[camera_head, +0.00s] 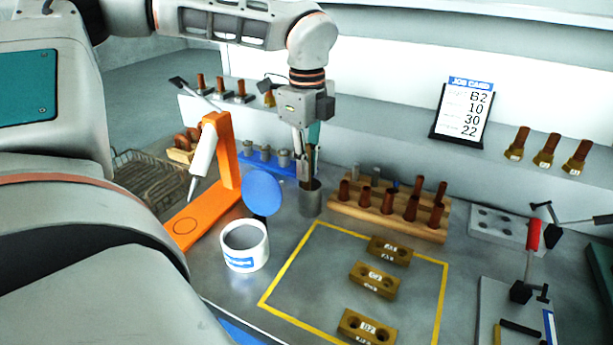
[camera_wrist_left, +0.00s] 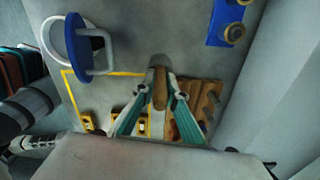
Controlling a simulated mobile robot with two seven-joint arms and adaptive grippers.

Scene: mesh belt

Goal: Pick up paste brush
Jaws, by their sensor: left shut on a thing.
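The paste brush shows as a thin brown handle (camera_head: 309,154) standing upright in a small grey metal cup (camera_head: 311,199). My left gripper (camera_head: 309,160) points down over the cup and is shut on the brush handle. In the left wrist view the wooden handle (camera_wrist_left: 160,88) lies between the two fingertips of the left gripper (camera_wrist_left: 159,98). The brush's lower end is hidden inside the cup. My right gripper is not in view.
A white pot (camera_head: 245,246) with a blue round lid (camera_head: 262,192) and an orange stand (camera_head: 226,160) are left of the cup. A wooden rack (camera_head: 372,217) of brown pegs is close on the right. Brass blocks (camera_head: 374,281) sit within a yellow outline in front.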

